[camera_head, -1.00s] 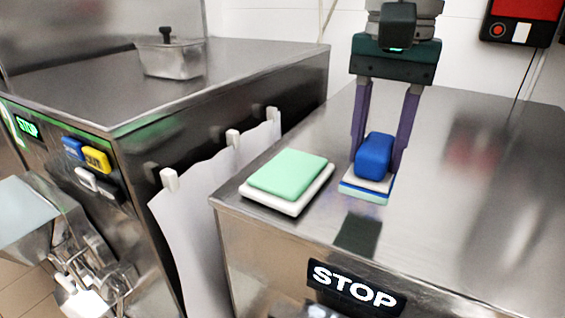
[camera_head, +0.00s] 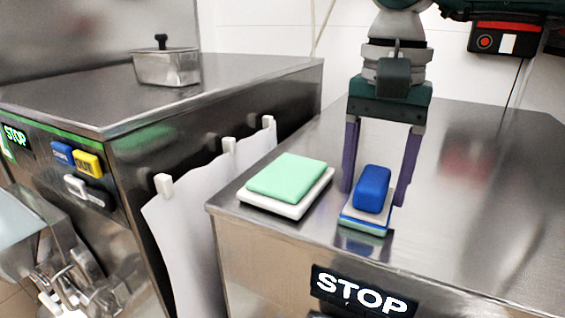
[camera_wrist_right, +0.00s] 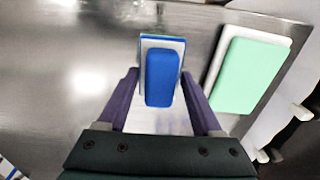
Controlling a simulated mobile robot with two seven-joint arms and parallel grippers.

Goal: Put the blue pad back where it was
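The blue pad (camera_head: 372,190) is a rounded block lying on a small layered base (camera_head: 362,224) with white, blue and green bands, on the right steel worktop. It also shows in the right wrist view (camera_wrist_right: 162,78). My right gripper (camera_head: 374,198) points down over the blue pad, with one finger on each side. In the right wrist view the right gripper (camera_wrist_right: 160,74) is open, with gaps between its fingers and the pad. My left gripper is not in view.
A mint green pad on a white tray (camera_head: 290,209) lies just left of the blue pad. The worktop (camera_head: 480,215) to the right is clear. A white cloth (camera_head: 195,215) hangs on hooks in the gap between the machines. A lidded steel container (camera_head: 168,68) stands on the left machine.

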